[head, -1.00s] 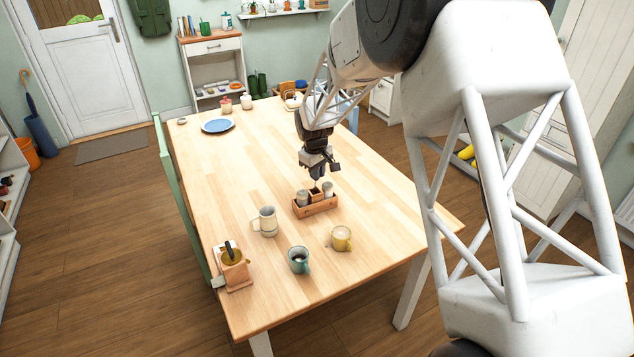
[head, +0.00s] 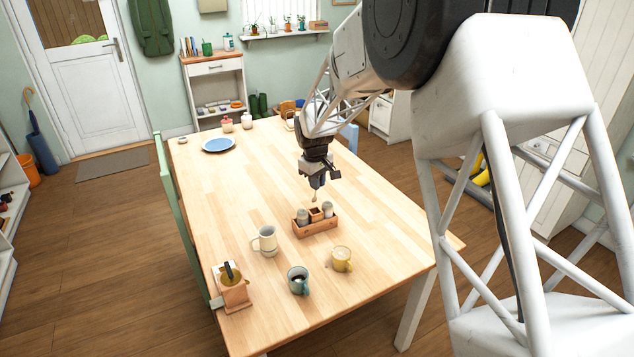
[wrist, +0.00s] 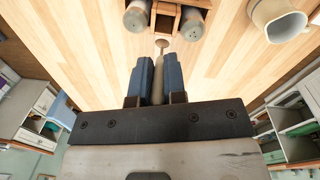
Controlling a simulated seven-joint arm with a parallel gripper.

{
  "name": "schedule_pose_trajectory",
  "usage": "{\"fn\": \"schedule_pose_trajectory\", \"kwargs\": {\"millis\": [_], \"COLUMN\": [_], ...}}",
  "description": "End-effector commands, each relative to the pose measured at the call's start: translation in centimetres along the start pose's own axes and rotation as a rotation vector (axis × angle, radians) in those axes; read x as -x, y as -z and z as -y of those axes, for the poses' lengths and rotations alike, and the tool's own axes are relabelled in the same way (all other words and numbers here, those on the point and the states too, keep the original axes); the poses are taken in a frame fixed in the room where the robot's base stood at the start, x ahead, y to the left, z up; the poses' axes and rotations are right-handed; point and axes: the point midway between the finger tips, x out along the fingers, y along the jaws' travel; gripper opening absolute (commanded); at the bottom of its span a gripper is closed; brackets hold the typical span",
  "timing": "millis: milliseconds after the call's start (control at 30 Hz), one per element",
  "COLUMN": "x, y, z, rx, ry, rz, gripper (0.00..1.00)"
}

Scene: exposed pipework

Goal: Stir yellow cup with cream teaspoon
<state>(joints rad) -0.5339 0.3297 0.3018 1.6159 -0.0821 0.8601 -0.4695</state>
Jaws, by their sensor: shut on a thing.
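My gripper (head: 317,182) is shut on the cream teaspoon (head: 315,197) and holds it, bowl down, just above the wooden caddy. In the wrist view the teaspoon (wrist: 162,46) lies between the two blue-grey fingers (wrist: 156,68), with its small bowl past the fingertips. The yellow cup (head: 342,265) stands upright near the table's front edge, to the right of and nearer than the caddy. It holds something pale.
The wooden caddy (head: 315,229) holds two grey shakers. A cream mug (head: 266,242), a teal cup (head: 298,285) with dark contents, and a wooden stand (head: 234,295) with a yellow item are on the table. A blue plate (head: 219,145) lies far left. The table's middle is clear.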

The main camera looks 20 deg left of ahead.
Motion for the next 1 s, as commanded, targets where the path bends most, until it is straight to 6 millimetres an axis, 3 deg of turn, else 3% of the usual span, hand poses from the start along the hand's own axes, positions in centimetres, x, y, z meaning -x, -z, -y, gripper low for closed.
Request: {"fn": "schedule_pose_trajectory", "kwargs": {"millis": [167, 367, 1000], "x": [0.1, 0.4, 1.9], "y": [-0.4, -2.3, -14.4], "z": [0.1, 0.7, 4.8], "rx": [0.000, 0.002, 0.014], "ry": [0.002, 0.009, 0.062], "rz": [0.005, 0.030, 0.197], "gripper": [0.00, 0.00, 0.00]}}
